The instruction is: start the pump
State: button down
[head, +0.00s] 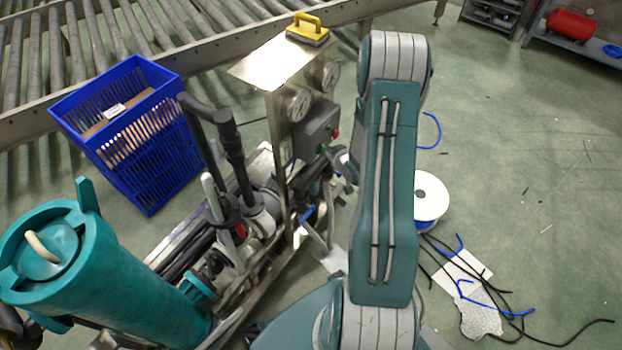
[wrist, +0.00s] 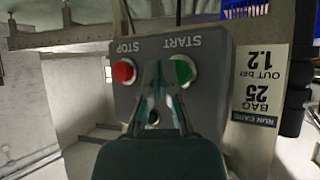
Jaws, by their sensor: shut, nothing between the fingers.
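The pump's grey control box (wrist: 205,108) fills the middle of the wrist view, its lettering upside down. The red STOP button (wrist: 123,72) is on the left and the green START button (wrist: 182,70) on the right. My gripper (wrist: 160,70) is shut and empty. Its fingertips show between the two buttons, close to the green one and overlapping its left edge in the picture; I cannot tell whether they touch. In the head view the control box (head: 316,132) sits on the skid's upright panel, left of my arm, with a red button (head: 336,133) showing.
A label card (wrist: 259,85) is beside the box. The teal filter housing (head: 110,270) and hoses (head: 235,150) crowd the skid's left side. A blue crate (head: 150,165) stands near the roller conveyor (head: 40,60). A cable spool (head: 430,197) and loose cables lie on the right floor.

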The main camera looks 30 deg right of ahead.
jog(key=shift+w, duration=0.1)
jog(key=shift+w+a+r, duration=0.15)
jog(key=shift+w+a, duration=0.05)
jog(key=shift+w, duration=0.1)
dwell(0.5)
jog(key=shift+s+d, duration=0.15)
jog(key=shift+s, duration=0.25)
jog(key=s+d, duration=0.2)
jog(key=s, duration=0.3)
jog(key=shift+s+d, duration=0.2)
jog(key=shift+s, duration=0.1)
dwell(0.5)
